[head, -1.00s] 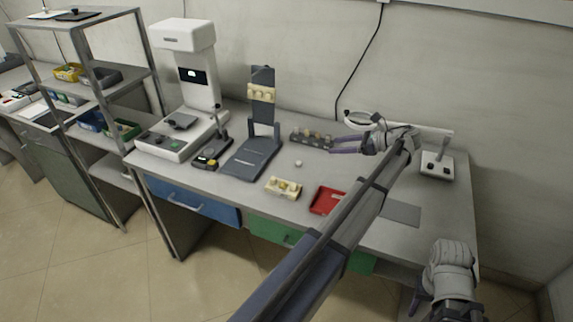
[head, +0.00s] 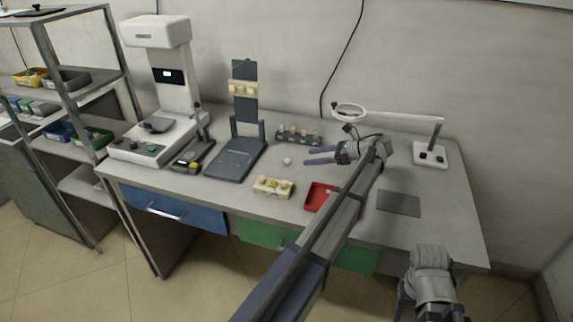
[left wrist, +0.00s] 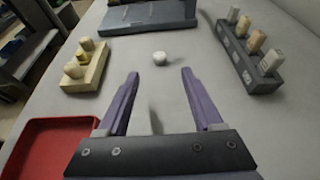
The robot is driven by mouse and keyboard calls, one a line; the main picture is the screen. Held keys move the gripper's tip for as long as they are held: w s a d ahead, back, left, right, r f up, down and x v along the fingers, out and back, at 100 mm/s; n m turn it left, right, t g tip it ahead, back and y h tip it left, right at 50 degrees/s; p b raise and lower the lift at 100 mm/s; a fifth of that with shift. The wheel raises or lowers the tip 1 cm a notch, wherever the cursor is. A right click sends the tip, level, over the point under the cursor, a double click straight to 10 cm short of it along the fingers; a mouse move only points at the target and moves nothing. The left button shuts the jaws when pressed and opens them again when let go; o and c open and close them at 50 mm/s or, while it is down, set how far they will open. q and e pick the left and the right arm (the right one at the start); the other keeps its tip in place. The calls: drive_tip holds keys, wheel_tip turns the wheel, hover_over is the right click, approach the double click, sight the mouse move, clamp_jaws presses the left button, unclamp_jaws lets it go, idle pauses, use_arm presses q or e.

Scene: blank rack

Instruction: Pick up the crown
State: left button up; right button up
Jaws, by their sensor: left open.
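The crown (head: 287,161) is a small white rounded piece lying on the grey bench top. In the left wrist view the crown (left wrist: 160,58) sits just beyond the fingertips, roughly centred between them. My left gripper (head: 307,156) is open and empty, low over the bench, to the right of the crown and pointing at it. Its purple fingers (left wrist: 160,74) stand apart with nothing between them. My right gripper (head: 403,294) is at the lower right, in front of the bench, mostly hidden, so its jaw state does not show.
A dark rack with several pegs (head: 299,138) stands behind the crown. A cream block with teeth (head: 273,187) and a red tray (head: 318,196) lie nearer the front. A dark stand (head: 236,160) is to the left. A ring magnifier (head: 436,152) stands at the right.

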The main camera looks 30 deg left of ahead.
sight(290, 161)
use_arm(q)
drive_tip(key=shift+b+x, duration=1.5)
drive_tip(key=shift+x, duration=2.3)
drive_tip(key=shift+d, duration=0.1)
clamp_jaws()
